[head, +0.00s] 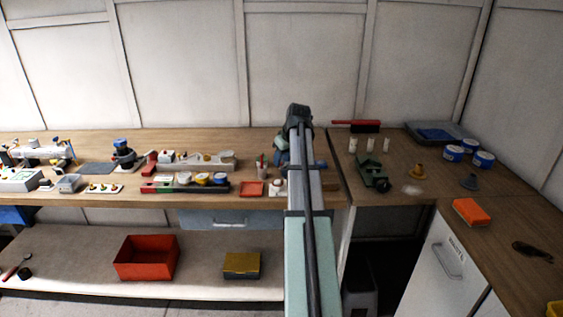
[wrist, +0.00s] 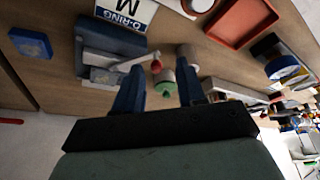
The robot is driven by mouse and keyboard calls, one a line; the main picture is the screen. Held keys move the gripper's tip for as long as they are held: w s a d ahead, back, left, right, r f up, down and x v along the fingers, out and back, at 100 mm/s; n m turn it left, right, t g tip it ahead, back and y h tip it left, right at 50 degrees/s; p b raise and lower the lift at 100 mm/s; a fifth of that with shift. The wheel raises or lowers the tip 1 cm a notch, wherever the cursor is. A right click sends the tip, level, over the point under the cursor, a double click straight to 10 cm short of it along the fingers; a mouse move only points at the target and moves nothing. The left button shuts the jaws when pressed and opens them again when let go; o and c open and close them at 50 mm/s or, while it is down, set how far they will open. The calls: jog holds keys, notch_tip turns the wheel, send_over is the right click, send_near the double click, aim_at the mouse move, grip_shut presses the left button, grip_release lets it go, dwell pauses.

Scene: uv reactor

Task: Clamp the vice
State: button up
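A dark blue block-like body with a grey jaw, which looks like the vice (wrist: 108,50), is at the upper left of the wrist view. A pale bar (wrist: 132,62) with a red knob (wrist: 156,66) sticks out from it towards the middle. In the head view, blue parts (head: 281,141) of what seems the same thing show beside my arm, which hides the rest. My gripper (wrist: 160,78) is open, its two dark fingers apart. A pale cylinder with a green end (wrist: 165,82) shows between the fingers; I cannot tell whether either touches it.
A red tray (wrist: 240,20) lies close by on the bench; it also shows in the head view (head: 252,188). A blue block (wrist: 30,43) lies left of the vice. A green device (head: 371,171) stands on the right bench. Bare wood lies behind the vice area.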

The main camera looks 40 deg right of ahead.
jog(key=v, duration=1.1)
jog(key=shift+s+r, duration=0.2)
jog(key=shift+r, duration=0.1)
